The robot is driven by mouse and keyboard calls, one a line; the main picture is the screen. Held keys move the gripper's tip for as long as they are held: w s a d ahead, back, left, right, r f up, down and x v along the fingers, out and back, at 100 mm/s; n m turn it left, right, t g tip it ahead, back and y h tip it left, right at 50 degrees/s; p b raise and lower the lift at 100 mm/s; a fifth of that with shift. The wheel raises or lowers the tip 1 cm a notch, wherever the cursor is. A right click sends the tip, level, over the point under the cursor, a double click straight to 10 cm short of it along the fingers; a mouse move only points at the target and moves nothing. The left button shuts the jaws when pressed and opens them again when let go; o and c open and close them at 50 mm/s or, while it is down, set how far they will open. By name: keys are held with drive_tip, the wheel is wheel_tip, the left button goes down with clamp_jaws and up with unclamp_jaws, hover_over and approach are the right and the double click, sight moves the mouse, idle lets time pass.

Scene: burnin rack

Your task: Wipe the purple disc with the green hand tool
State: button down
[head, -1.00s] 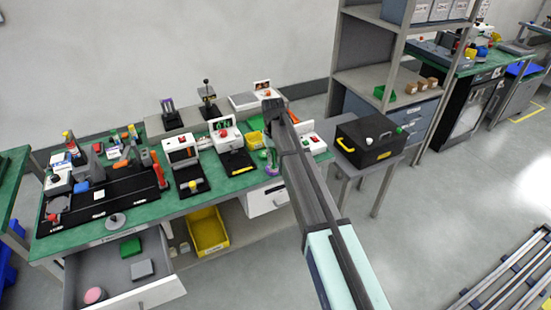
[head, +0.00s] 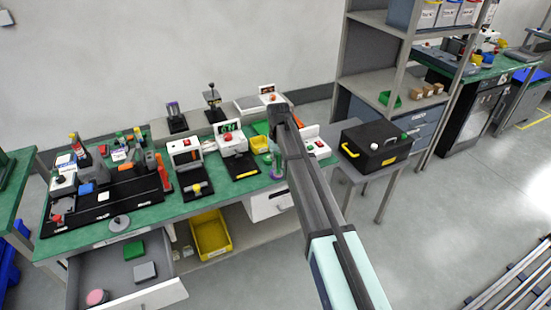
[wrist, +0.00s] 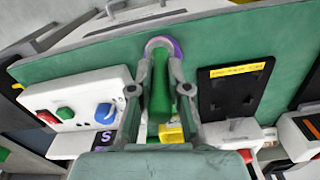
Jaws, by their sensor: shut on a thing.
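My gripper (wrist: 160,92) is shut on the green hand tool (wrist: 159,98), which lies between its two grey fingers in the wrist view. The purple disc (wrist: 177,47) shows just past the fingertips, with only a curved purple rim in sight. A pale grey part and the tool's end cover the rest of it. I cannot tell whether the tool touches the disc.
A white box with red, green and blue controls (wrist: 80,108) stands left of my gripper in the wrist view. A black plate with a yellow label (wrist: 232,92) lies to the right. In the head view, a drawer (head: 125,285) stands open and a black case (head: 375,147) sits right.

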drive_tip(key=shift+s+d+r, duration=0.15)
drive_tip(key=shift+s+d, duration=0.25)
drive_tip(key=shift+s, duration=0.3)
drive_tip(key=shift+w+r+p, duration=0.15)
drive_tip(key=shift+r+p, duration=0.35)
drive_tip(key=shift+r, duration=0.35)
wheel_tip(320, 180, up, 6)
drive_tip(key=p, duration=0.3)
drive_tip(key=shift+r+p, duration=0.35)
drive_tip(key=shift+p, duration=2.05)
drive_tip(key=shift+f+p, duration=0.15)
drive_tip(key=shift+p, duration=0.15)
